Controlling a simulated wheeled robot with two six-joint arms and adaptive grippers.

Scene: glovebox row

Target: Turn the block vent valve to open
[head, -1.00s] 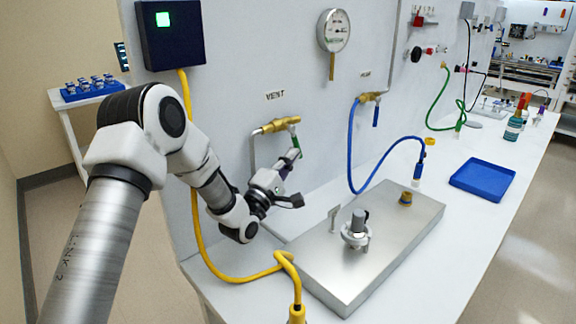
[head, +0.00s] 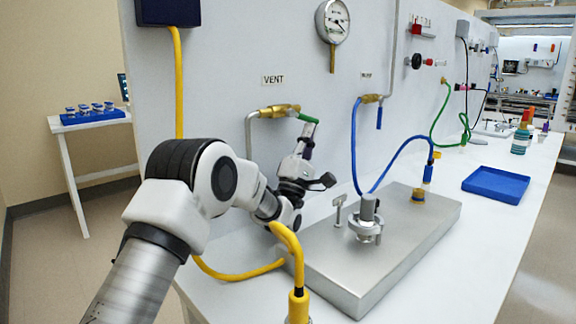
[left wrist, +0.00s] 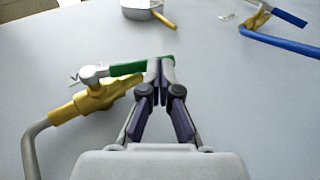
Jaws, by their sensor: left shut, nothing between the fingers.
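The vent valve (head: 280,110) is a brass body on the wall under the VENT label, with a grey pipe on its left. Its green lever (head: 307,118) points right, roughly along the brass body. In the left wrist view the lever (left wrist: 126,69) runs right from its silver pivot. My left gripper (head: 306,138) is just below the lever's free end. In the left wrist view the fingertips (left wrist: 160,66) are together at that end, seeming to touch it, with the lever not held between them. My right gripper is in neither view.
A steel block (head: 335,262) with fittings stands on the bench below. A blue hose (head: 354,150) runs from the brass valve (head: 371,99) under the other label. A yellow cable (head: 289,240) passes near my left arm. A blue tray (head: 495,184) lies at right.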

